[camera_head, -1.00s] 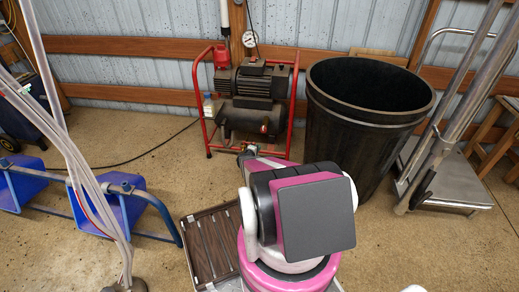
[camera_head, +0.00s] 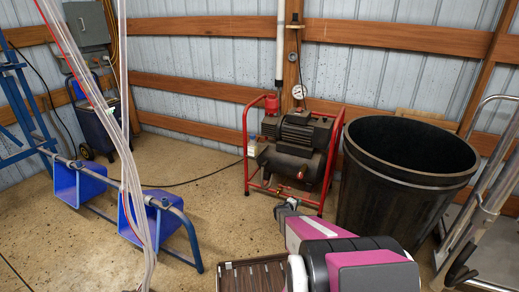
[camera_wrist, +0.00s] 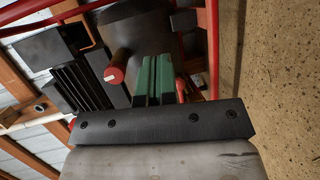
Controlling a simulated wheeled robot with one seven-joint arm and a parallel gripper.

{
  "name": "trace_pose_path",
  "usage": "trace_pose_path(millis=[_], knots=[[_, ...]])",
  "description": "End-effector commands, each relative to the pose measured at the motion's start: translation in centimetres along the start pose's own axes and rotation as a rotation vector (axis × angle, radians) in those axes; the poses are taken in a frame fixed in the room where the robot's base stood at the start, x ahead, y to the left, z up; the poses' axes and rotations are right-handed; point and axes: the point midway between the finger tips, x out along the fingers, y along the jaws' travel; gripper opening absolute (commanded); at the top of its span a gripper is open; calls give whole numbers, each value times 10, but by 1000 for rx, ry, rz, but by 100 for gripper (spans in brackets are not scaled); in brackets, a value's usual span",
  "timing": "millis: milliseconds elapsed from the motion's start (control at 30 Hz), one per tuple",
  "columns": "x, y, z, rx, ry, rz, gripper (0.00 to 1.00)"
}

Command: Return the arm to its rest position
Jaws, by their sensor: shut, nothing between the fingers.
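My gripper (camera_wrist: 155,62) shows in the wrist view as two green fingers side by side, closed together with nothing between them. Beyond them in that view is the compressor, tilted in the picture, with its red frame and dark motor. In the head view my pink, white and grey arm (camera_head: 345,258) reaches from the bottom edge toward the compressor (camera_head: 296,150). The arm's far end is in front of the compressor's lower frame, and the fingers are too small there to make out. I cannot tell whether they touch anything.
A large black bin (camera_head: 405,180) stands close right of my arm, with a metal trolley (camera_head: 480,215) beyond it. Clear hoses (camera_head: 130,170) hang at left before blue claw-like holders (camera_head: 138,215) on a blue rail. Concrete floor (camera_head: 215,190) is open between rail and compressor.

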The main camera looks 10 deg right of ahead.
Motion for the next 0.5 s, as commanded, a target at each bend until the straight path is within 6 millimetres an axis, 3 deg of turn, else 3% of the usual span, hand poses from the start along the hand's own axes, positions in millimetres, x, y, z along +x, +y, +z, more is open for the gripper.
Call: trace_pose_path(millis=[167,267,500], knots=[[-20,30,14,48,-67,-36,0],[-43,56,28,100,-138,-87,0],[-116,116,66,240,-327,-291,0]])
